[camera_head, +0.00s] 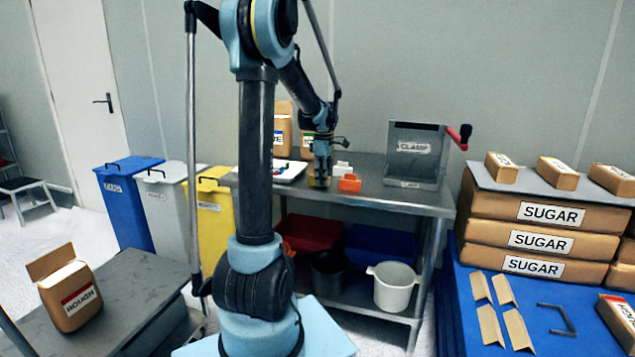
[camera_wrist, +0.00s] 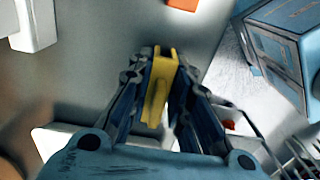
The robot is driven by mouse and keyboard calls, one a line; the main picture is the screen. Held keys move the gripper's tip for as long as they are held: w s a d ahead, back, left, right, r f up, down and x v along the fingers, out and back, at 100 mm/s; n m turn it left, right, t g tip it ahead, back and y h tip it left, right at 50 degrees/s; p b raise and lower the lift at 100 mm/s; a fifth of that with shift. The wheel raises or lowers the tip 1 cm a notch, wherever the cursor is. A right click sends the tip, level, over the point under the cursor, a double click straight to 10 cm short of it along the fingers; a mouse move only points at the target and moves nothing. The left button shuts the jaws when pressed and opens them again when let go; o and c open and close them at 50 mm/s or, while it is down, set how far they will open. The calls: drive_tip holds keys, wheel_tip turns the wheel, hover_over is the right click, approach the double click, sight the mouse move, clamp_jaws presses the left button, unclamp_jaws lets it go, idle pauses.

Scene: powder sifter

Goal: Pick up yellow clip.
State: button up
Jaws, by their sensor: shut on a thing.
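The yellow clip (camera_wrist: 157,88) sits between the two fingers of my gripper (camera_wrist: 160,95) in the wrist view, and the fingers are shut on it. In the head view my gripper (camera_head: 320,170) points down over the steel table, left of the orange block. I cannot tell whether the clip still touches the table top.
On the steel table (camera_head: 390,192) stand an orange block (camera_head: 350,184), a white block (camera_head: 342,169), a white tray (camera_head: 288,171) with small coloured items, and a grey clamp device (camera_head: 415,152) with a red-handled crank. Boxes stand behind my gripper.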

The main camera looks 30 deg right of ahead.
wheel_tip(320, 180, up, 10)
drive_tip(key=shift+r, duration=0.1)
idle(0.6)
drive_tip(key=shift+a, duration=0.1)
drive_tip(key=shift+w+a, duration=0.25)
drive_tip(key=shift+a, duration=0.05)
drive_tip(key=shift+w+a, duration=0.3)
drive_tip(key=shift+a, duration=0.25)
drive_tip(key=shift+w, duration=0.15)
